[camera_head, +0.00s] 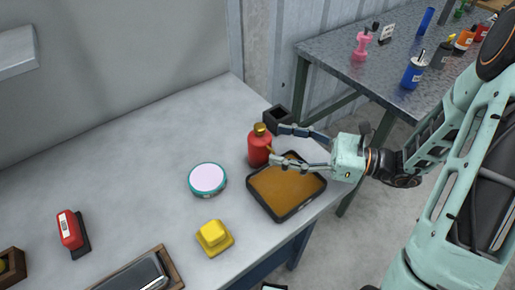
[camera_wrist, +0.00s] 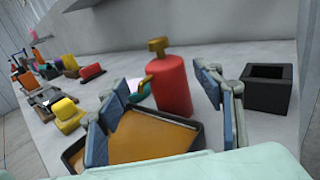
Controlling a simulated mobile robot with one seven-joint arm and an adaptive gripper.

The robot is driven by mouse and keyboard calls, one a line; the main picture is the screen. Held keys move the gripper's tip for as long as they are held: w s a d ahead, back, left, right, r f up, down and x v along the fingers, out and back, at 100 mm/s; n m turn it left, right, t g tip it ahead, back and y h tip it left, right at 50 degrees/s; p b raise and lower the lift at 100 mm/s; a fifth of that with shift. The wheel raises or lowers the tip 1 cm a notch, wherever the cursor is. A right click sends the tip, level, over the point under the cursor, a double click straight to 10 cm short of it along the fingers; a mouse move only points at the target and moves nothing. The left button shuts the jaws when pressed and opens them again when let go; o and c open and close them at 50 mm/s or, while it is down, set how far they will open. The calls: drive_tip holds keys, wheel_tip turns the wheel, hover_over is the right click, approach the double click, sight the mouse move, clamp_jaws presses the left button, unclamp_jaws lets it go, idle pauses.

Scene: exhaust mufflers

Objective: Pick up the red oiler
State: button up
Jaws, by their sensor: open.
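The red oiler (camera_head: 259,149) stands upright on the light grey table, with a brass-coloured cap and a thin spout. My gripper (camera_head: 290,148) is open and reaches in from the right, its fingers spread just short of the oiler. In the wrist view the oiler (camera_wrist: 172,86) stands ahead, between the two fingers (camera_wrist: 166,112) and nearer the right one. I see no clear contact between the fingers and the oiler, and nothing is held.
A dark tray with an orange-brown inside (camera_head: 287,213) lies beneath the gripper. A black open box (camera_head: 277,118) stands behind the oiler. A round teal-rimmed tin (camera_head: 207,179) and a yellow block-like object (camera_head: 214,237) lie to the left. Table between them is clear.

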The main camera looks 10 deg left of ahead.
sight(259, 131)
drive_tip(key=shift+w+a, duration=0.2)
drive_tip(key=shift+a, duration=1.4)
drive_tip(key=shift+w+a, duration=0.2)
drive_tip(key=shift+a, duration=1.35)
drive_tip(key=shift+c, duration=0.4)
drive_tip(key=c, duration=1.4)
drive_tip(key=shift+r, duration=0.2)
drive_tip(key=shift+r+p, duration=0.9)
drive_tip(key=s+d+r+p, duration=0.7)
drive_tip(key=s+r+p, duration=0.4)
drive_tip(key=p, duration=0.1)
drive_tip(key=shift+s+d, duration=0.25)
drive_tip(key=shift+s, duration=0.15)
